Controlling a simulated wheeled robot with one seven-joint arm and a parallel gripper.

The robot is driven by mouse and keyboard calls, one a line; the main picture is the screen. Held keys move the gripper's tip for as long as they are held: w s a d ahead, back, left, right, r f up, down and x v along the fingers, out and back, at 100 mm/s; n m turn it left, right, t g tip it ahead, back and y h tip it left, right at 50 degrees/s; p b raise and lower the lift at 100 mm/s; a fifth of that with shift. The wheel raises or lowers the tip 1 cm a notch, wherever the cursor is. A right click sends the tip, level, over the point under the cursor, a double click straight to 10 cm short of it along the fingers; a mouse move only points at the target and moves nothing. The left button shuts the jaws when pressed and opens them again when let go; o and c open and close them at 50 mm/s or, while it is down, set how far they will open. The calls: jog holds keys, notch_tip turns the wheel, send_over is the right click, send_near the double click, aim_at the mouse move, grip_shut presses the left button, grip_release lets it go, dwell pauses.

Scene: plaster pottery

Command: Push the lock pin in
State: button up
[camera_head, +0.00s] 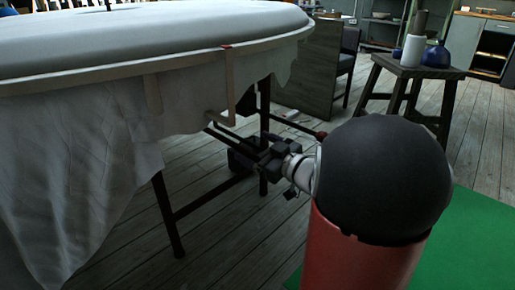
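A large round table (190,57) with a pale rim and hanging cloth fills the left of the head view. A beige bent rod (230,95) hangs from its rim below a small red mark; its lower end turns left. I cannot tell whether this rod is the lock pin; no other pin stands out. My gripper (210,126) is below the rim, its dark fingers pointing left, close to the rod's lower end. I cannot tell whether they touch. The fingers look like two thin bars, too small to judge the gap.
A second beige bracket (152,93) is on the rim to the left. Dark table legs (167,213) stand below. A wooden stool (420,72) bears a white bottle (412,50) and a blue pot (436,56). Wooden floor lies open between, with a green mat (470,240) at right.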

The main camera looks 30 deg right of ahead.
jog(key=c, duration=0.7)
notch_tip(320, 180, up, 5)
jog(key=p, duration=0.3)
jog(key=shift+f+p, duration=0.1)
jog(key=shift+p, duration=0.2)
jog(key=o, duration=1.3)
jog(key=shift+f, duration=0.1)
jog(key=shift+c, duration=0.2)
jog(key=v, duration=0.7)
jog(key=shift+s+d, duration=0.15)
jog(key=shift+s, duration=0.2)
